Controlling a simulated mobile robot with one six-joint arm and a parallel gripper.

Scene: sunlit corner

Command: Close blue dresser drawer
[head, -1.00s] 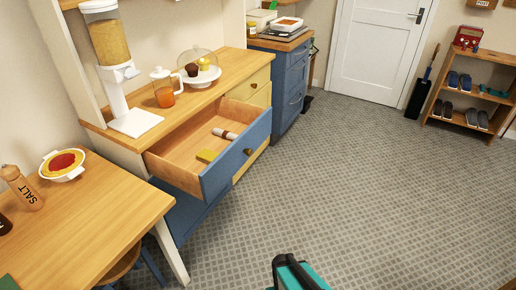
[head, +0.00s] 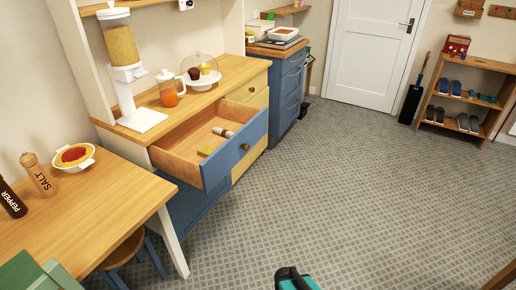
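The blue dresser drawer (head: 232,160) is pulled well out of the wooden-topped dresser (head: 258,77). Its blue front has a round brass knob (head: 245,147). Inside the drawer lie a yellow block-like item (head: 205,151) and a white and brown cylinder (head: 222,132). The dresser's other drawers, yellow and blue, look shut. At the bottom edge of the head view a dark and teal part of my arm (head: 294,279) shows, low and to the right of the drawer, apart from it. My gripper's fingers cannot be made out.
A wooden table (head: 100,205) with a stool (head: 125,249) under it stands at the left, close to the drawer. A cereal dispenser, a pitcher (head: 171,92) and a domed cake stand (head: 203,80) are on the dresser. The floor (head: 345,185) right of the drawer is clear.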

